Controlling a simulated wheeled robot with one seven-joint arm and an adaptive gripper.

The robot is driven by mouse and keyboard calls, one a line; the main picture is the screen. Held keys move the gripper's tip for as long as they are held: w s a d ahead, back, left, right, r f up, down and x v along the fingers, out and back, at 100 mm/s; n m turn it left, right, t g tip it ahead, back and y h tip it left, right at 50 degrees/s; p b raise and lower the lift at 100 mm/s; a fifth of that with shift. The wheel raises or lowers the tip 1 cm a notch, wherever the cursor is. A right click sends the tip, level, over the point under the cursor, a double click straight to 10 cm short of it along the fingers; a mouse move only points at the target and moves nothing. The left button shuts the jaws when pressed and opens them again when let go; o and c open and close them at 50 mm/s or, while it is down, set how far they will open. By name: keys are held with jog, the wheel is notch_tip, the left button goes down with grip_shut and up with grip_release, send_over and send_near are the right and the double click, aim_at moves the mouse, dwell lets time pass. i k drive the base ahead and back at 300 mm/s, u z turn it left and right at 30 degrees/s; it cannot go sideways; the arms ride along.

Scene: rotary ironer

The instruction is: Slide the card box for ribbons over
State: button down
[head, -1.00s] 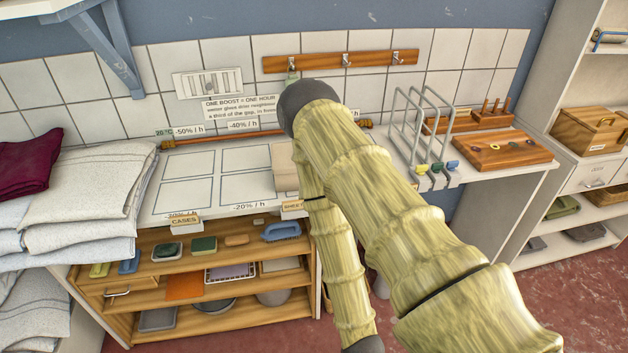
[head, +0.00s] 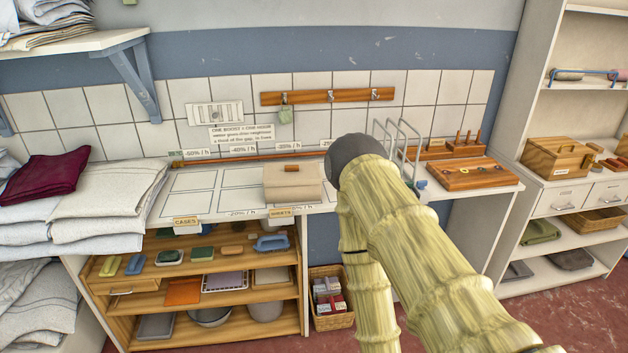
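A beige box (head: 292,187) with a small brown grip on top stands on the white worktop, left of my arm. It looks like the card box, but I can read no ribbon label on it. It sits over the right end of the row of outlined panels, close to the front edge. My arm, pale and banded with a dark rounded joint, rises in front of the worktop just right of the box. My gripper is not in view, so I cannot see whether it holds anything.
Wire dividers (head: 402,140) and a wooden tray (head: 475,174) stand right of my arm. Folded linen (head: 100,215) is piled at left. Below are wooden shelves (head: 200,318) and a wicker basket (head: 331,320). The outlined panels (head: 188,204) left of the box are bare.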

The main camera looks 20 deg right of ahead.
aim_at(301, 194)
jog(key=z, duration=0.65)
jog(key=i, duration=1.3)
jog(key=u, duration=2.7)
jog(key=k, duration=0.95)
jog(key=z, duration=1.7)
